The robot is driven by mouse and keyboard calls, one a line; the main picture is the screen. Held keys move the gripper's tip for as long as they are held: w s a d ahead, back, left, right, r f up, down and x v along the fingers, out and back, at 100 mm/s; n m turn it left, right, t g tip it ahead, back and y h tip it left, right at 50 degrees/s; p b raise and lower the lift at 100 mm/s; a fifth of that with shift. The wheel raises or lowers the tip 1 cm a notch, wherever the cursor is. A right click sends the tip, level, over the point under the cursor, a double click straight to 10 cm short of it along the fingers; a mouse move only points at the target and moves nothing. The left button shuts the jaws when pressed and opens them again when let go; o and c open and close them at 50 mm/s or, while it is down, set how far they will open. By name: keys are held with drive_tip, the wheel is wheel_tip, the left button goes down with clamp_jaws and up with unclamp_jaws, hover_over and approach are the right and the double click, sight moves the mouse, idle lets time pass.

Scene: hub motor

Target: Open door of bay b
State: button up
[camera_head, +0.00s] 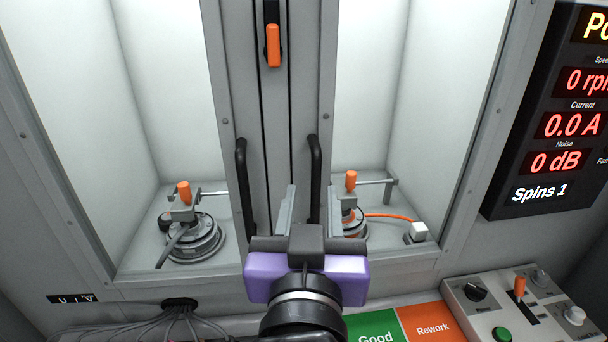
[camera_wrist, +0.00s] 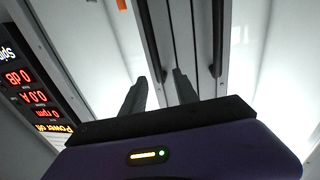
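Two framed glass doors stand side by side, the left door (camera_head: 226,120) and the right door (camera_head: 330,60); no letter shows which is bay b. Each has a black bar handle near the centre: left handle (camera_head: 242,185), right handle (camera_head: 316,165). My purple gripper (camera_head: 310,205) is open in front of the right door, fingers pointing up and toward it. The right handle's lower part lies between the fingers in the head view. The wrist view also shows this handle (camera_wrist: 149,45) lined up with the finger gap (camera_wrist: 158,90). Whether the fingers reach around it, I cannot tell.
An orange latch (camera_head: 273,45) sits on the centre post above the handles. Clamped motors stand inside, one at left (camera_head: 195,240). A display (camera_head: 560,110) hangs at right above a control box (camera_head: 520,305). Green and orange mats (camera_head: 425,325) lie in front.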

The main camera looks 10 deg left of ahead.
sight(316, 177)
drive_tip(key=w, duration=0.5)
drive_tip(key=w+p, duration=0.1)
drive_tip(key=w, duration=0.1)
drive_tip(key=shift+w+a+f, duration=0.15)
drive_tip(key=shift+w+f, duration=0.15)
drive_tip(key=shift+w, duration=0.1)
clamp_jaws()
idle(1.2)
